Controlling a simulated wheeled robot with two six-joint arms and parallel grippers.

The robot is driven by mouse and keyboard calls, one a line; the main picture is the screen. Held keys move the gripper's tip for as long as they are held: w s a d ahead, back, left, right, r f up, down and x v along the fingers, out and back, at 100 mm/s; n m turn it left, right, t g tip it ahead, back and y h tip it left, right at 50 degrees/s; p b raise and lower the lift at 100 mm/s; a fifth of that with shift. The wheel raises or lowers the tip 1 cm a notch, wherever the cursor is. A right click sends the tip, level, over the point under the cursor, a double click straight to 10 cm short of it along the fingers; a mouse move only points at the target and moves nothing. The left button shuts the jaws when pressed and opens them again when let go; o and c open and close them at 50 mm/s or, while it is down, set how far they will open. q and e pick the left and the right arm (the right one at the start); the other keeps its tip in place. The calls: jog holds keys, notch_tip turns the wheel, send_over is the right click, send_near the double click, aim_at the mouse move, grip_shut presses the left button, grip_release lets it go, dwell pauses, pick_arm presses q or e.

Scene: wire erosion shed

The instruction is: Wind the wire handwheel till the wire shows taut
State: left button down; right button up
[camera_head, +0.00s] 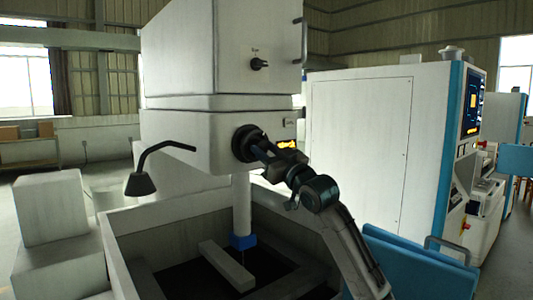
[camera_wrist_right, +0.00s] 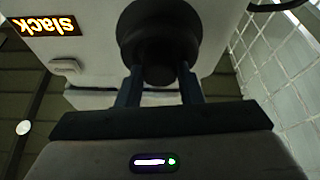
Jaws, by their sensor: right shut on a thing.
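The dark handwheel (camera_head: 244,141) sticks out from the front of the white machine head (camera_head: 190,138). My right gripper (camera_head: 259,150) is at the handwheel, its fingers shut on it. In the right wrist view the gripper's two fingers (camera_wrist_right: 160,84) lie on either side of the round dark handwheel (camera_wrist_right: 159,32). The amber display (camera_head: 287,144) sits beside the wheel, partly hidden by my arm. In the right wrist view the display (camera_wrist_right: 45,23) appears upside down and reads "slack". My left gripper is not in view.
A small black knob (camera_head: 259,64) sits on the upper housing. Below is an open tank (camera_head: 118,262) with a pale bar (camera_head: 227,266) under the white column. A black lamp (camera_head: 140,184) hangs at left. A blue panel (camera_head: 420,262) stands close to my right arm.

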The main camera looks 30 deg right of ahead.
dwell(0.4)
jog(key=o, duration=1)
jog(key=shift+c, duration=0.2)
jog(key=shift+s+f+b, duration=0.3)
jog(key=shift+s+b, duration=0.1)
jog(key=b+v, duration=0.6)
jog(key=v, duration=0.3)
jog(key=shift+s+b, duration=0.4)
jog(key=shift+d+f, duration=0.1)
